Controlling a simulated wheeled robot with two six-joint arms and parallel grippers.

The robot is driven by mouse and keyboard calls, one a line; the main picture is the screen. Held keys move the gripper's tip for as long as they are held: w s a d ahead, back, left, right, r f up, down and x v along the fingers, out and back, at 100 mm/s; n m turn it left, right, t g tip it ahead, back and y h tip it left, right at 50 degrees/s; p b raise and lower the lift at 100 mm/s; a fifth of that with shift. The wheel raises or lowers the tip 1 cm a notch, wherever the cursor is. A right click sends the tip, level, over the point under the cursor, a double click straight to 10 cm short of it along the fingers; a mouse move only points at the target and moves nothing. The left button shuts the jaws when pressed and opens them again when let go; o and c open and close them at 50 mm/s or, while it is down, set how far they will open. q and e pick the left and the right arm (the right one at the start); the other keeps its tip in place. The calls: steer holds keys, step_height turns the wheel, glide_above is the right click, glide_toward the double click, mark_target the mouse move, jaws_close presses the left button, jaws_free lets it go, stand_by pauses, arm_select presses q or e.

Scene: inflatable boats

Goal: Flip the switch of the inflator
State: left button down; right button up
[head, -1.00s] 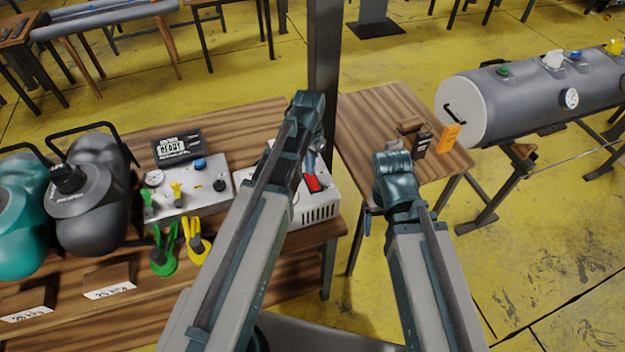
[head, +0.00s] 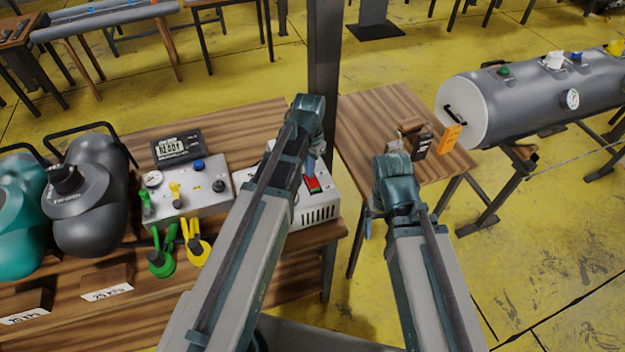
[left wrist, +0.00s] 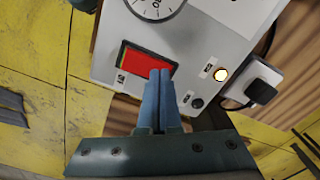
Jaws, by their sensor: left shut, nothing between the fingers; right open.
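The inflator is a white box (head: 322,213) at the right end of the near wooden table, partly hidden behind my left arm. Its red switch (head: 311,185) has green along one edge. In the left wrist view the inflator (left wrist: 205,40) shows a round gauge, a glowing lamp and the red switch (left wrist: 143,62) in a dark frame. My left gripper (head: 312,165) is shut and empty, its blue fingertips (left wrist: 160,74) at the switch's edge; whether they touch cannot be told. My right gripper (head: 368,224) is open and empty, away from the inflator, near the small table.
A grey control box (head: 185,190) with knobs and a display (head: 177,146) stand left of the inflator. A post (head: 324,80) rises behind my left gripper. A black plug (left wrist: 262,92) sits beside the inflator.

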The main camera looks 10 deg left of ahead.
arm_select(q)
step_height(320, 180, up, 7)
steer(key=p, duration=0.6)
steer(key=shift+p, duration=0.35)
steer(key=shift+s+d+f, duration=0.1)
steer(key=shift+s+d, duration=0.05)
steer(key=s+d+f+n+y+b, duration=0.1)
steer(key=s+d+f+b, duration=0.1)
steer(key=s+d, duration=0.8)
steer(key=s, duration=0.4)
steer(key=shift+f+b, duration=0.15)
steer(key=shift+b, duration=0.15)
